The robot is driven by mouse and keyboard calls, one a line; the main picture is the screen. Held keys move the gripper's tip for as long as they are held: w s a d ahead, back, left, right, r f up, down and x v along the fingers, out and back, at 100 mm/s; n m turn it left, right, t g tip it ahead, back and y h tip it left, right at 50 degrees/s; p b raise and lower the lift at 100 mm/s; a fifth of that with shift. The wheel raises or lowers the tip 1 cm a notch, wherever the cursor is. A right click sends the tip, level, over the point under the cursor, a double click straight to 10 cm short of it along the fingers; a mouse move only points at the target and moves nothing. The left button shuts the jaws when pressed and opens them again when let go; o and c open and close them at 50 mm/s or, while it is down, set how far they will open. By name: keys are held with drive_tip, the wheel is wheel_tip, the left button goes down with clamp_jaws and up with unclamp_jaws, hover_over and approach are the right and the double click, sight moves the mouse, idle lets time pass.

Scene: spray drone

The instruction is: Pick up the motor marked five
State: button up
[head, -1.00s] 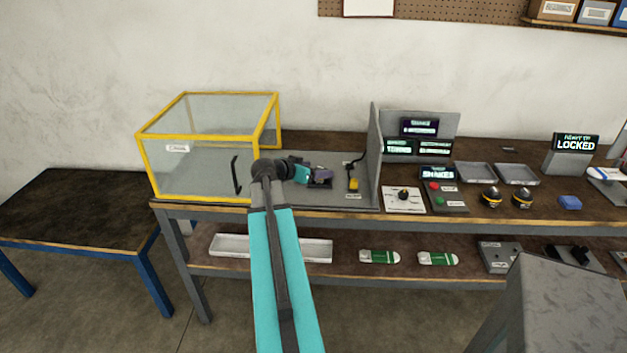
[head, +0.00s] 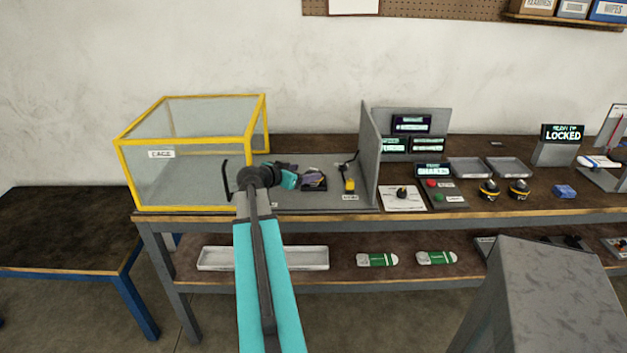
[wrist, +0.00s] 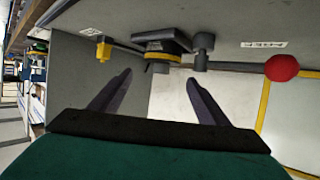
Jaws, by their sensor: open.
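Two dark, yellow-banded round motors stand side by side on the bench, right of the button box: a left one (head: 489,190) and a right one (head: 519,190). Each has a small label at its front, too small to read surely, so I cannot tell which is marked five. My gripper (wrist: 158,82) is open and empty in the wrist view, its two fingers apart. In the head view it is over the bench in front of the panel's left side, far left of both motors and partly hidden by my wrist.
A yellow-framed clear cage (head: 190,178) stands left of my arm. An upright grey panel (head: 369,160) separates my gripper from the motors. A yellow connector (head: 349,185) and a red-knobbed lever (wrist: 282,68) are near my gripper. Grey trays (head: 470,168) stand behind the motors.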

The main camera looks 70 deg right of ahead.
sight(311, 171)
drive_tip(key=shift+x, duration=1.05)
drive_tip(key=shift+d+p, duration=0.1)
drive_tip(key=shift+p, duration=0.2)
drive_tip(key=shift+s+d+f+p, duration=0.1)
drive_tip(key=shift+d+f+p, duration=0.1)
drive_tip(key=shift+d+p, duration=0.25)
drive_tip(key=shift+p+x, duration=0.6)
drive_tip(key=shift+x, duration=1.4)
drive_tip(key=shift+f, duration=0.15)
drive_tip(key=c, duration=1.4)
drive_tip(key=shift+c, duration=0.2)
